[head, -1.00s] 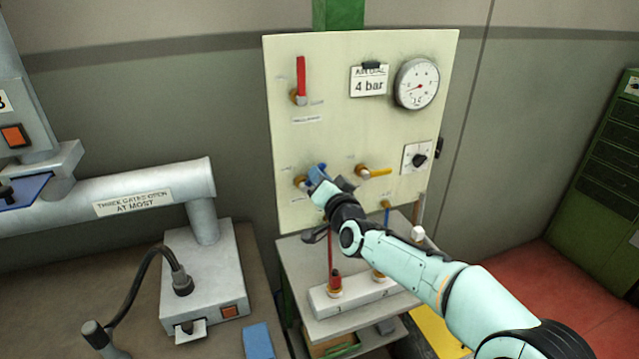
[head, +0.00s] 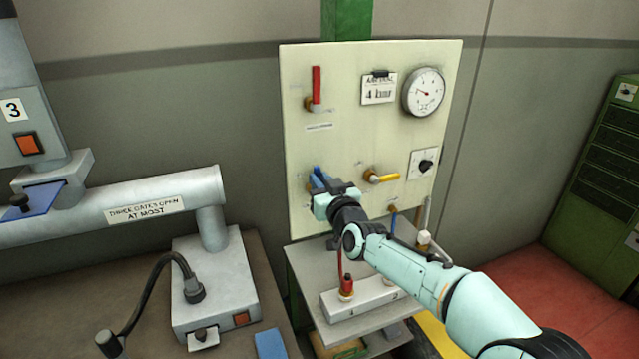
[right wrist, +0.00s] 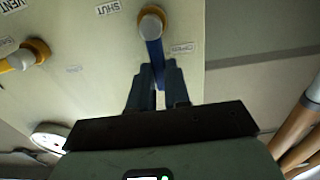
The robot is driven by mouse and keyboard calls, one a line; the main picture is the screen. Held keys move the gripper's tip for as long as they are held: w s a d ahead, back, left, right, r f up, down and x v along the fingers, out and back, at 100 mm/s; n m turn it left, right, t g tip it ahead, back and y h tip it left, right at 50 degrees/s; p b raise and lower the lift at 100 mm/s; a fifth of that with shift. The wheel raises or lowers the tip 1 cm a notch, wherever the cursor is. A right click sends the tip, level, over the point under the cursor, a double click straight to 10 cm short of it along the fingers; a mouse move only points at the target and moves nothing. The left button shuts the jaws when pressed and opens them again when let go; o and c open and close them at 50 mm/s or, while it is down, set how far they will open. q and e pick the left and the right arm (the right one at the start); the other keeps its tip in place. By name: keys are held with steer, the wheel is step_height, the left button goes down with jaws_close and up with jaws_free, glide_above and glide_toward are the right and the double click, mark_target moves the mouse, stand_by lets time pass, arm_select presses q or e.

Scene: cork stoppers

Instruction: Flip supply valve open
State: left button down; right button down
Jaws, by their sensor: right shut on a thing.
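A blue valve handle (head: 318,175) sits at the lower left of the pale upright panel (head: 340,140). It points upward from its brass pivot, which is partly hidden in the head view. My right gripper (head: 330,186) is shut on this handle. In the right wrist view, the two fingers (right wrist: 156,75) are on either side of the blue handle (right wrist: 154,50), below its round pivot (right wrist: 151,20). An "OPEN" label (right wrist: 183,48) is beside the handle, and a "SHUT" label (right wrist: 108,8) is on the other side of the pivot. My left gripper is not in view.
A yellow valve handle (head: 384,179) points sideways close to my right gripper. A red handle (head: 316,82), a gauge (head: 423,92) and a "4 bar" card (head: 380,88) are higher on the panel. A cart (head: 310,272) stands below. A grey pipe (head: 120,203) lies left.

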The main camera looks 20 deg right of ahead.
stand_by(0.5)
steer(key=c, duration=1.1)
jaws_free()
steer(key=shift+a, duration=0.1)
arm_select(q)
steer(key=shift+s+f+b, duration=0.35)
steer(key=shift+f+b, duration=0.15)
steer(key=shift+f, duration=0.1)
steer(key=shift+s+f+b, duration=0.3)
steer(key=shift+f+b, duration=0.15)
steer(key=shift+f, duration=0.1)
arm_select(e)
steer(key=s, duration=1.3)
steer(key=shift+s+a, duration=0.15)
steer(key=shift+a, duration=0.2)
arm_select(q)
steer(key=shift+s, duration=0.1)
